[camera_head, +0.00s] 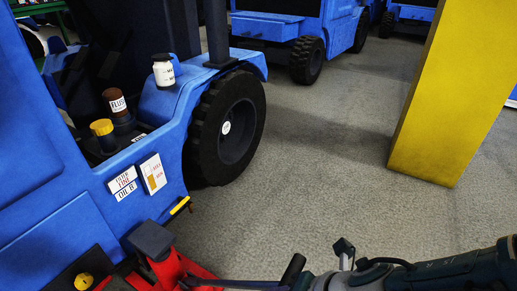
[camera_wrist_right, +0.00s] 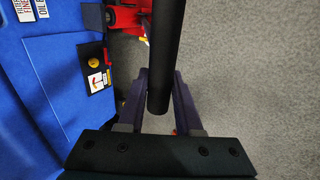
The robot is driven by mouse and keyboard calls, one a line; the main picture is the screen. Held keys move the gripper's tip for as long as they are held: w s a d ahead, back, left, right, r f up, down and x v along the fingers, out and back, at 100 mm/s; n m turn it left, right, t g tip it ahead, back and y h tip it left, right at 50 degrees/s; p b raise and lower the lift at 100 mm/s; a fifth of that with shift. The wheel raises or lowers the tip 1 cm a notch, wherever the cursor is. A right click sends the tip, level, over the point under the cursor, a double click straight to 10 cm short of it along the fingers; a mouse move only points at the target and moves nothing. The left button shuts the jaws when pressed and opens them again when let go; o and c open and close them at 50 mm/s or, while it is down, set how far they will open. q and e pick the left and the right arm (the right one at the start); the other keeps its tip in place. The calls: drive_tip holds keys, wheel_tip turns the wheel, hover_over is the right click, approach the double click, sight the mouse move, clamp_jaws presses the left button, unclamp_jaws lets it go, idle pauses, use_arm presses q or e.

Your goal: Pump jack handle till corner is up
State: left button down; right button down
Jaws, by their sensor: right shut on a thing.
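A red jack (camera_head: 172,269) stands at the bottom of the head view, against the lower corner of a blue forklift (camera_head: 80,210). A dark block sits on top of the jack, close under the truck's body. The jack's black handle (camera_wrist_right: 164,45) runs down the middle of the right wrist view, away from the red jack (camera_wrist_right: 127,16). My right gripper (camera_wrist_right: 160,85) has its two fingers on either side of the handle and is shut on it near its end. In the head view my right arm comes in from the lower right. My left gripper is not in view.
A white bottle (camera_head: 163,71), a brown bottle (camera_head: 116,103) and a yellow-capped container (camera_head: 103,134) rest on the forklift. A black wheel (camera_head: 232,128) stands beyond the jack. A yellow pillar (camera_head: 440,95) rises at the right. Grey floor (camera_head: 310,180) between is clear.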

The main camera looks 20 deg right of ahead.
drive_tip(key=shift+t+y, duration=0.4)
drive_tip(key=shift+t, duration=0.1)
drive_tip(key=s+d+f+b, duration=0.2)
drive_tip(key=s+f+b, duration=0.1)
drive_tip(key=shift+f+b, duration=0.3)
